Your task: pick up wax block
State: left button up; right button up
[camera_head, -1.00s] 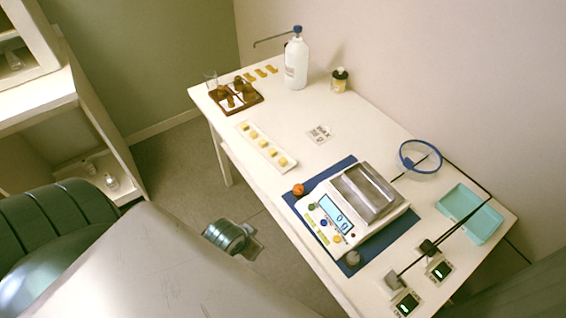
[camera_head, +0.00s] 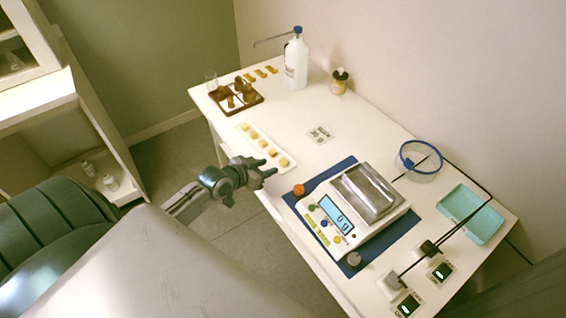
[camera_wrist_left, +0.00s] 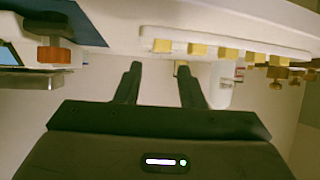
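Several small pale-yellow wax blocks (camera_head: 268,149) stand in a row on a narrow white tray (camera_head: 276,154) near the table's front edge. The blocks (camera_wrist_left: 197,50) and tray (camera_wrist_left: 255,44) also show across the top of the left wrist view. My left gripper (camera_head: 271,167) is at the table's front edge, just short of the tray's near end. In the left wrist view its two dark fingers (camera_wrist_left: 159,68) are spread apart with no block held between them. My right gripper is not in view.
A digital scale (camera_head: 350,212) on a blue mat (camera_head: 289,197) stands right of the tray, with an orange knob-like object (camera_head: 298,190) at the mat's corner. A brown rack (camera_head: 258,101) and white pump bottle (camera_head: 296,62) stand farther back. A label card (camera_head: 321,134) lies behind the tray.

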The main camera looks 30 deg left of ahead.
aim_at(283, 161)
pick_arm(q)
jog(key=x, duration=0.3)
jog(key=shift+w, duration=0.1)
jog(key=shift+p+x, duration=0.7)
jog(key=shift+x, duration=1.95)
jog(key=shift+a+r, duration=0.1)
jog(key=shift+c, duration=0.4)
jog(key=c, duration=0.7)
